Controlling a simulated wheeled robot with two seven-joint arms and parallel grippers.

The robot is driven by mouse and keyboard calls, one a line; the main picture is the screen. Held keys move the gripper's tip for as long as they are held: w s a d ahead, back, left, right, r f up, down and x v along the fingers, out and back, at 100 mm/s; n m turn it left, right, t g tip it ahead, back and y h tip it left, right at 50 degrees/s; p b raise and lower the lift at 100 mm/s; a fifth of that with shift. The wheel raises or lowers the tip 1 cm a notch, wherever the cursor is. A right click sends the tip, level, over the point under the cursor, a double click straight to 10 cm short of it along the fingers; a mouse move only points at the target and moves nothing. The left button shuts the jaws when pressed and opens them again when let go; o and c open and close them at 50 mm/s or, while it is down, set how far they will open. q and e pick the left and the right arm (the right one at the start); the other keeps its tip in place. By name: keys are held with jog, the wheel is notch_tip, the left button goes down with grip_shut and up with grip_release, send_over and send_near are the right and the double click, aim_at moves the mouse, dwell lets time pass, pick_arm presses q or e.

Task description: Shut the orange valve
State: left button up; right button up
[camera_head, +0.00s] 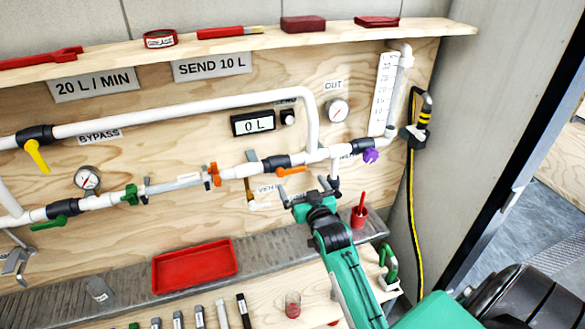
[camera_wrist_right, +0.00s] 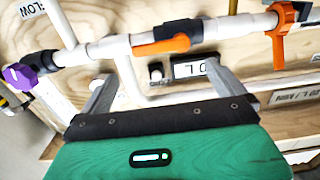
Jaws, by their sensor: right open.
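The orange valve handle (camera_head: 291,171) sits just below its dark valve body (camera_head: 277,162) on the white pipe, right of centre in the head view. The handle lies roughly along the pipe. In the right wrist view the orange handle (camera_wrist_right: 161,46) lies across the space beyond the fingertips, between them sideways. My right gripper (camera_head: 314,189) is just below and right of the handle, with its fingers apart and nothing held. The wrist view shows both fingers (camera_wrist_right: 162,70) spread, with no clear contact with the handle. My left gripper is not in view.
An orange pipe fitting (camera_head: 212,175) stands left along the same pipe. A purple valve (camera_head: 371,155) is to the right, a yellow handle (camera_head: 37,156) and green handle (camera_head: 48,223) far left. A digital meter (camera_head: 254,123) reads 0 L. A red tray (camera_head: 195,266) and red cup (camera_head: 359,214) stand below.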

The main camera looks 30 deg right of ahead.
aim_at(293, 170)
jog(key=p+x, duration=0.2)
jog(key=x, duration=0.5)
jog(key=shift+w, duration=0.15)
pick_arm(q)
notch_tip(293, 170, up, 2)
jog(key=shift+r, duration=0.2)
